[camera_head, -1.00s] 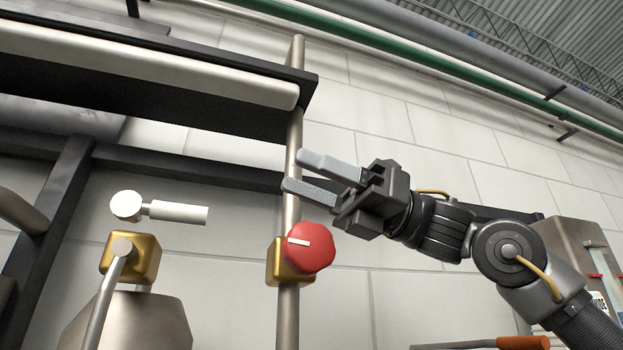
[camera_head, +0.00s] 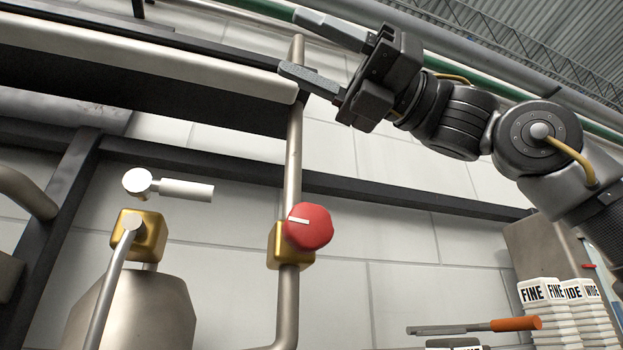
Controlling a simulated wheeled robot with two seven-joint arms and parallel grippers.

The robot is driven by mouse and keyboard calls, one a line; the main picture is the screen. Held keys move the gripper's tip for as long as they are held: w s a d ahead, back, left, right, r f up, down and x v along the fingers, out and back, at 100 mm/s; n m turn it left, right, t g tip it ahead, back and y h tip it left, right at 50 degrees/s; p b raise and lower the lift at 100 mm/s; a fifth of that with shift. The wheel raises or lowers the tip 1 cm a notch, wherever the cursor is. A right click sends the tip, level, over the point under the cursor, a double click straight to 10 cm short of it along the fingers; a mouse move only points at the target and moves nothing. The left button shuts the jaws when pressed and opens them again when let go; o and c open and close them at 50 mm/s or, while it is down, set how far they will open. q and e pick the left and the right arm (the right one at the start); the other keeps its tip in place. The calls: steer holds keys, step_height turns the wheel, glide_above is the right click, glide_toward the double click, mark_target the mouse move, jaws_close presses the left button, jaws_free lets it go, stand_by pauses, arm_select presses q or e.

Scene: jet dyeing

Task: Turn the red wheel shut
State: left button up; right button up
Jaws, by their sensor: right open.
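The red wheel (camera_head: 310,229) is a faceted knob with a white mark pointing left. It sits on a brass valve body (camera_head: 281,252) on an upright steel pipe (camera_head: 289,315). My right gripper (camera_head: 294,44) is open and empty, well above the wheel and touching nothing that I can make out. Its two fingers point left, near the top of the pipe. My left gripper is not in view.
A dark frame with a pale roller (camera_head: 150,55) spans the upper left. A white-handled valve (camera_head: 175,190) on a brass block (camera_head: 139,236) stands at left. An orange-handled tool (camera_head: 510,325) and stacked boxes labelled FINE and WIDE (camera_head: 560,310) are at lower right.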

steer(key=m+t+p, duration=0.3)
steer(key=t, duration=0.1)
glide_above(310, 252)
steer(key=s+r+v, duration=0.1)
steer(key=v, duration=0.4)
step_height(310, 252, down, 4)
steer(key=w+d+f+n+g+h+p, duration=0.1)
steer(key=w+d+f, duration=0.2)
steer(key=f, duration=0.2)
steer(key=w+d+f+n+g+h, duration=0.1)
steer(key=w+d+f, duration=0.2)
steer(key=f, duration=0.2)
steer(key=shift+n+g+h, duration=0.3)
steer(key=shift+n+g, duration=0.2)
steer(key=shift+g, duration=0.1)
steer(key=p+x, duration=0.1)
steer(key=x, duration=0.3)
steer(key=s+p+x, duration=0.1)
steer(key=x, duration=0.3)
steer(key=s+p+x, duration=0.1)
steer(key=p+x, duration=0.1)
steer(key=x, duration=0.2)
steer(key=shift+d+r, duration=0.1)
steer(key=shift+d, duration=0.25)
steer(key=shift+s+a, duration=0.1)
steer(key=shift+a, duration=0.15)
steer(key=shift+d+f, duration=0.1)
steer(key=shift+f, duration=0.1)
